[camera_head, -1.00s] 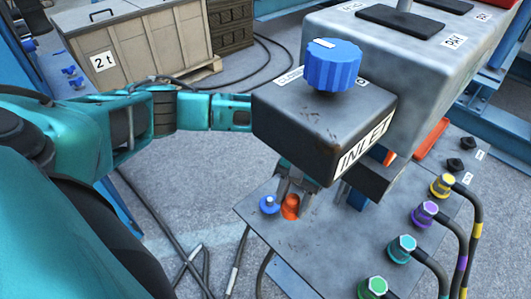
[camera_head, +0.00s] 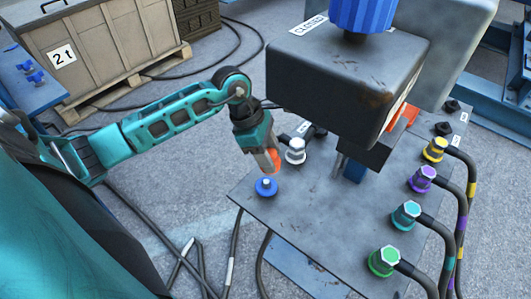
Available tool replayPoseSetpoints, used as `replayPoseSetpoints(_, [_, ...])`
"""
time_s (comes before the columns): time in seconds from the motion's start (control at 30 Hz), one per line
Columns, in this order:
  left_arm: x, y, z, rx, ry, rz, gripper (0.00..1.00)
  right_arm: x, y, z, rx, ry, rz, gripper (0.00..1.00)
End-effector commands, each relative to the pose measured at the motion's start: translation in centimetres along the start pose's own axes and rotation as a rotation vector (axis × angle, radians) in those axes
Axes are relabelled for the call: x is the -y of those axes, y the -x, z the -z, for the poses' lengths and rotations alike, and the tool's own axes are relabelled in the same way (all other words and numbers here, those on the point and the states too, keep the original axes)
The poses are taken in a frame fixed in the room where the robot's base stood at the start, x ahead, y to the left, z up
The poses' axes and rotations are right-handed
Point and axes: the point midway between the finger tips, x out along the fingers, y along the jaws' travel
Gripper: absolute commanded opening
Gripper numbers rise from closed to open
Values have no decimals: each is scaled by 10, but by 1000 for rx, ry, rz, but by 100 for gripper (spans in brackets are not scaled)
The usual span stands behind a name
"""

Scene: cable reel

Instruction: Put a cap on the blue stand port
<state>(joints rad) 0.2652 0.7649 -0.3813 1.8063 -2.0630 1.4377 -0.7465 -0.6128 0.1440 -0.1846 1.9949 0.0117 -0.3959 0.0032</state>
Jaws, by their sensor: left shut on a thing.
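The blue stand port (camera_head: 266,187) is a small round blue fitting with a raised middle, near the left corner of the grey stand plate (camera_head: 310,205). My left gripper (camera_head: 271,160) comes in from the left and points down just above and behind the blue port. It is shut on an orange cap (camera_head: 275,158), which is partly hidden by the fingers. The cap looks apart from the blue port. My right gripper is not in view.
A white plug (camera_head: 295,151) with a dark cable stands close to the right of my left gripper. The dark inlet box (camera_head: 345,75) with a blue knob (camera_head: 361,14) overhangs the plate. Yellow (camera_head: 435,149), purple (camera_head: 422,179), teal (camera_head: 406,214) and green (camera_head: 384,260) plugs line the right edge.

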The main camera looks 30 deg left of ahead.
Motion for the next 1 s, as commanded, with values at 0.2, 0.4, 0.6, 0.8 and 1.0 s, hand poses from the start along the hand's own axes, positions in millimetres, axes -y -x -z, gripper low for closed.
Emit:
replayPoseSetpoints(0.2, [-6,3,10,0,126,-52,13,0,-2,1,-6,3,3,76])
replayPoseSetpoints(0.4, [-6,-6,14,0,129,-52,13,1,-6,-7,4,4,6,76])
replayPoseSetpoints(0.6, [-6,-26,22,1,129,-50,13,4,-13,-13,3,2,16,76])
replayPoseSetpoints(0.8, [-6,-49,31,1,129,-50,13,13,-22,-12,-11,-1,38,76])
replayPoseSetpoints(1.0, [-6,-69,41,-2,125,-51,13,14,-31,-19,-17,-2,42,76])
